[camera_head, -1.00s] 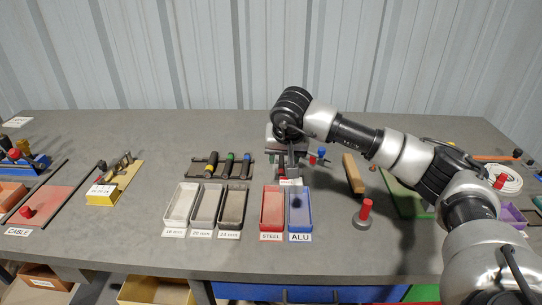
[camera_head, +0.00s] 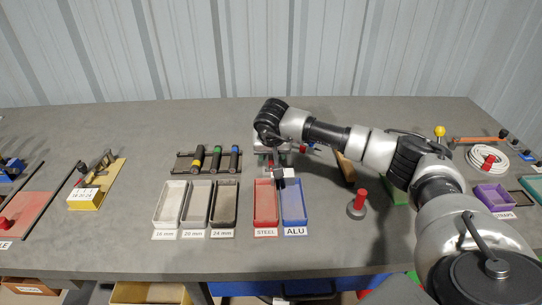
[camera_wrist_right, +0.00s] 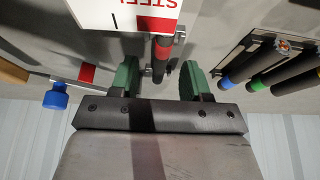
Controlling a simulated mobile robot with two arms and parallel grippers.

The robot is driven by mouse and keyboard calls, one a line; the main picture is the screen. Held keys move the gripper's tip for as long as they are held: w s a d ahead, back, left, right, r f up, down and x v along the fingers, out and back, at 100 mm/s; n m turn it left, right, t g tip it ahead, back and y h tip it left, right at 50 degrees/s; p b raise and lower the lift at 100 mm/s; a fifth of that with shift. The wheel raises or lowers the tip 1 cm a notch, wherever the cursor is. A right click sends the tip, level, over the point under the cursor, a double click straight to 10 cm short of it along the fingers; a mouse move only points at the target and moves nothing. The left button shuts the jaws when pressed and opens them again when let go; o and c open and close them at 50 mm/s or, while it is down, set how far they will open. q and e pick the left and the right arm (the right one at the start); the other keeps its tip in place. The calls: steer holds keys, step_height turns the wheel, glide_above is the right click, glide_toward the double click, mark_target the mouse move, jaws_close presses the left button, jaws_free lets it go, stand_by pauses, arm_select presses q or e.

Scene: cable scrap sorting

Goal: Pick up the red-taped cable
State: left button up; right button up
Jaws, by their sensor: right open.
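The red-taped cable (camera_wrist_right: 163,48) is a short dark piece with a red band. In the right wrist view it lies between the two green fingers of my right gripper (camera_wrist_right: 157,72), with a visible gap on each side. The fingers are open and not closed on it. A white STEEL label (camera_wrist_right: 120,14) is just above the cable's end in that view. In the head view my right gripper (camera_head: 275,158) points down behind the red STEEL tray (camera_head: 265,212); the wrist largely hides the cable there. My left gripper is out of view.
Cables with yellow, green and blue tape (camera_head: 216,160) lie on a rack to the left. The blue ALU tray (camera_head: 293,212) and several grey trays (camera_head: 196,205) stand in front. A blue-knobbed part (camera_wrist_right: 57,95) is beside the gripper. A red-handled weight (camera_head: 357,205) stands to the right.

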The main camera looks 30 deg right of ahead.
steer(key=shift+x, duration=0.75)
steer(key=c, duration=0.9)
steer(key=shift+r, duration=0.1)
jaws_close()
steer(key=shift+r, duration=0.1)
